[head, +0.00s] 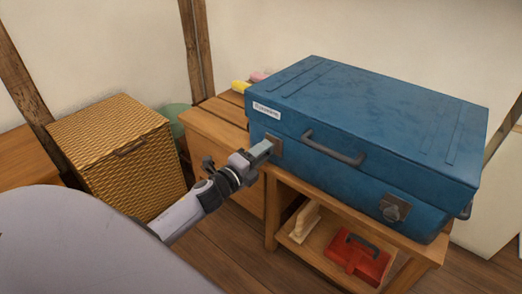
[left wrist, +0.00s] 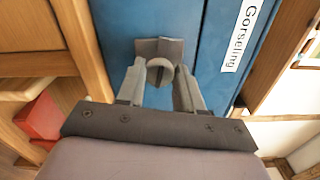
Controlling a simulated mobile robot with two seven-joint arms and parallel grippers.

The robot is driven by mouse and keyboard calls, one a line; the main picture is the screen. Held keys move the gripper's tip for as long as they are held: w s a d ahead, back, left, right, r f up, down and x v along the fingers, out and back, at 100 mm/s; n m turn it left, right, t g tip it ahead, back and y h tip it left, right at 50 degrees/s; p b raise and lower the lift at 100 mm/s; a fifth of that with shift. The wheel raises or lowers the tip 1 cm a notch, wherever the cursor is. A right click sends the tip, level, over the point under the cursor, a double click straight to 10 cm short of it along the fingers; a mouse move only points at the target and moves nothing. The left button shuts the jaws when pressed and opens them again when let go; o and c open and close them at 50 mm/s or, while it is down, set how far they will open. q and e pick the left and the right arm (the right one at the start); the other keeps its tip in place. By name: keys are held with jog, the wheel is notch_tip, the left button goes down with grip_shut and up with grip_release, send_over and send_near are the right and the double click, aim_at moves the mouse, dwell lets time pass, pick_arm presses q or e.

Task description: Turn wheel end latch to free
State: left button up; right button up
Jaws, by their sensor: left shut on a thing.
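A blue case (head: 375,110) lies flat on a wooden stand, lid closed. Its front has a dark carry handle (head: 332,148) between two grey latches. My left gripper (head: 262,152) is at the latch (head: 275,146) nearest the label. In the left wrist view, my left gripper (left wrist: 160,80) has a finger on each side of that latch's rounded grey knob (left wrist: 160,65), shut on it. The fingers partly hide the latch, so its turn is hard to read. The other latch (head: 394,208) is untouched, further right. My right gripper is not in view.
A white label (head: 267,110) reading "Gorseling" is on the case. The wooden stand (head: 285,188) has a lower shelf with a red box (head: 357,258) and a pale wooden object (head: 304,222). A wicker chest (head: 115,150) stands left. Open floor lies between chest and stand.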

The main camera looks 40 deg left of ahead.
pick_arm(q)
jog(key=shift+n+p, duration=0.35)
jog(key=shift+n, duration=0.65)
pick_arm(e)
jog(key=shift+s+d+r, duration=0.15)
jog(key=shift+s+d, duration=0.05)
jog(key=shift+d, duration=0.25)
pick_arm(q)
jog(key=shift+f, duration=0.1)
jog(key=o, duration=1)
jog(key=shift+s, duration=0.1)
jog(key=s+p, duration=0.1)
jog(key=s, duration=0.6)
jog(key=shift+a+p, duration=0.3)
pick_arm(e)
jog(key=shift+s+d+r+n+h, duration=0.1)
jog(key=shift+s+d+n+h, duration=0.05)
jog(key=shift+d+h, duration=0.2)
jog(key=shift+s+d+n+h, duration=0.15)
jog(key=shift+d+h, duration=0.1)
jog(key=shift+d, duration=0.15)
